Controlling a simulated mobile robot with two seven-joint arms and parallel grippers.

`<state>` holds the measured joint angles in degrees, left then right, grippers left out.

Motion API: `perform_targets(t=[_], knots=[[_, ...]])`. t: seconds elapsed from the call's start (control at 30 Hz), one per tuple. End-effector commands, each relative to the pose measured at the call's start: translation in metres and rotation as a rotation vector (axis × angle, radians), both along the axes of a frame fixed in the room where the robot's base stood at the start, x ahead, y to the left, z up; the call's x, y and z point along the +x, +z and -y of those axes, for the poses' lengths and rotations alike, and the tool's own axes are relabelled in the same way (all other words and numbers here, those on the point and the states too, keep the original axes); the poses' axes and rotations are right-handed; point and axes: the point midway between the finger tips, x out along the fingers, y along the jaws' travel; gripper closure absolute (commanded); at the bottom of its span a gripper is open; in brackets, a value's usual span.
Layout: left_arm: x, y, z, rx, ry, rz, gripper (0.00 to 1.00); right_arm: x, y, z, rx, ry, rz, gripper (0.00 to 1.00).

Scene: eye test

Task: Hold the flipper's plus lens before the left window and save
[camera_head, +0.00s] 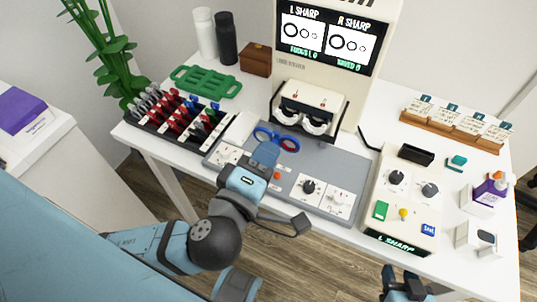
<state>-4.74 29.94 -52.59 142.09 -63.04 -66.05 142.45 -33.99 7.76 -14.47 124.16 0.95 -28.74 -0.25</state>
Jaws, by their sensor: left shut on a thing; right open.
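My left gripper (266,155) is shut on the flipper, which has a blue ring (262,136) and a red ring (290,144). I cannot tell from markings which ring is the plus lens. The flipper is in front of and left of the vision tester's two windows, the left window (290,116) and the right window (318,126). The tester's screen (327,37) reads L SHARP and R SHARP. The blue save button (428,230) is on the control box (385,215), whose front reads L SHARP. My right gripper (404,284) is open and empty at the bottom edge.
A grey board (225,157) with a dial lies before the tester.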

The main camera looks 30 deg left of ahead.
Motion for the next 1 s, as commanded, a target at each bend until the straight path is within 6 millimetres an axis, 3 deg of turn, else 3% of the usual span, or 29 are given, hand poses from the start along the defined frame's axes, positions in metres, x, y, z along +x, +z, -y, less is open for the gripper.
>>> perform_targets(t=[0.27, 0.73, 0.8, 1.0], knots=[[0.007, -0.008, 0.0, 0.004, 0.0, 0.008, 0.96, -0.014, -0.012, -0.001, 0.001, 0.003, -0.033, 0.57], [0.04, -0.041, 0.0, 0.005, 0.001, 0.008, 0.96, -0.01, -0.01, -0.002, 0.002, 0.002, -0.023, 0.57], [0.047, -0.047, 0.0, -0.001, 0.002, 0.009, 0.96, -0.01, -0.02, -0.002, 0.006, 0.002, -0.022, 0.57], [0.061, -0.05, 0.0, 0.0, 0.003, 0.007, 0.96, -0.009, -0.017, -0.004, 0.022, 0.003, -0.006, 0.57]])
